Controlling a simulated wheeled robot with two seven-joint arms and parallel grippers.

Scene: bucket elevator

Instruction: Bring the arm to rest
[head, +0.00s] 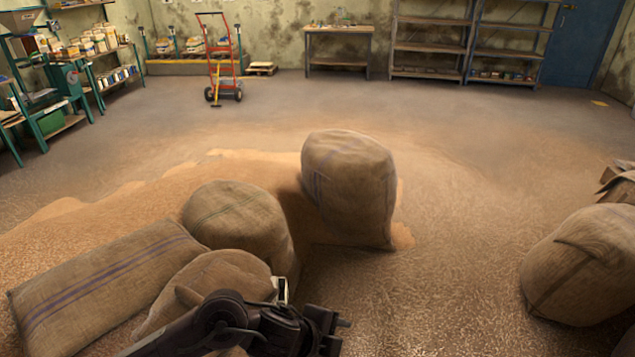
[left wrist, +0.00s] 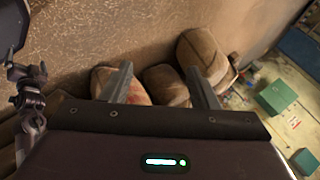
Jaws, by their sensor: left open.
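My left arm comes in at the bottom of the head view, and my left gripper (head: 328,330) is low in front of the burlap sacks. In the left wrist view the two fingers of this gripper (left wrist: 160,78) stand apart, with nothing visible held between them. Sacks show beyond the fingers there. My right gripper is not seen in the head view. A dark jointed part of mine shows at the left edge of the left wrist view.
An upright sack (head: 350,190) stands on spilled grain (head: 110,215). A rounded sack (head: 235,222) and a flat striped sack (head: 105,285) lie left; another sack (head: 585,265) is right. Floor between them is open. A red hand truck (head: 221,60) and shelves (head: 430,45) stand far back.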

